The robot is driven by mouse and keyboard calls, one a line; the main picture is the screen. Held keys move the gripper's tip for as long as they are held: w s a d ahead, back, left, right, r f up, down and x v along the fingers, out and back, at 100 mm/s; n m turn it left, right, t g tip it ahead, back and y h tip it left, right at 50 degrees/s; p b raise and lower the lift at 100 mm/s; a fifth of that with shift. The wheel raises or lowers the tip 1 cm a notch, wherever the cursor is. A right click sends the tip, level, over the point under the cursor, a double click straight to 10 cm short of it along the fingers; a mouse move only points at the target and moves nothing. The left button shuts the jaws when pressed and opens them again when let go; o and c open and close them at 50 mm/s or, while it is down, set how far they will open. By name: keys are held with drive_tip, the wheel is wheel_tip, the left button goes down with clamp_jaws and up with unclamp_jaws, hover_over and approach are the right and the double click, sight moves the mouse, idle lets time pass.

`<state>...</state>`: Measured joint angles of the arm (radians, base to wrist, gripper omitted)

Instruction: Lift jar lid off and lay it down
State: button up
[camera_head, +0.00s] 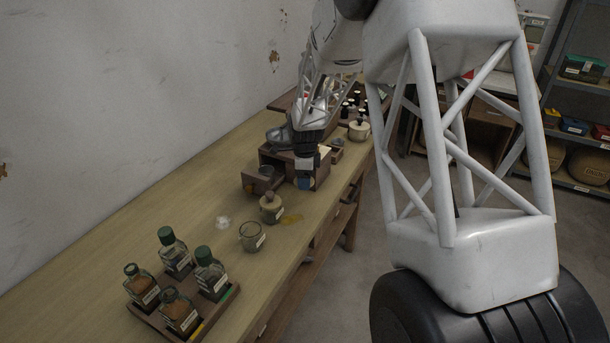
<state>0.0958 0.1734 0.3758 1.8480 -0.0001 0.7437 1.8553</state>
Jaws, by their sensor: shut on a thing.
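My gripper (306,178) is over the middle of the workbench, by a small brown wooden box. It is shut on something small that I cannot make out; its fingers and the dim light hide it. A squat beige jar (270,210) with a narrower top stands on the bench, nearer than my gripper. Another pale jar (358,131) with a dark knob on top stands farther back, near the right edge. I cannot tell which jar the task means, and no loose lid shows clearly.
A wooden tray (216,312) with several green-capped bottles stands at the near end of the bench (90,262). A pale glass cup (253,239) and a small clear object (223,222) are near it. A brown box (262,181) is beside my gripper. The bench's left side is clear.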

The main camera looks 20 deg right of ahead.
hover_over(305, 203)
drive_tip(key=shift+f, duration=2.95)
drive_tip(key=shift+f, duration=1)
drive_tip(key=o, duration=1.4)
drive_tip(key=shift+o, duration=0.2)
drive_tip(key=shift+r, duration=0.1)
drive_tip(key=shift+r, duration=3.8)
drive_tip(key=shift+s, duration=0.1)
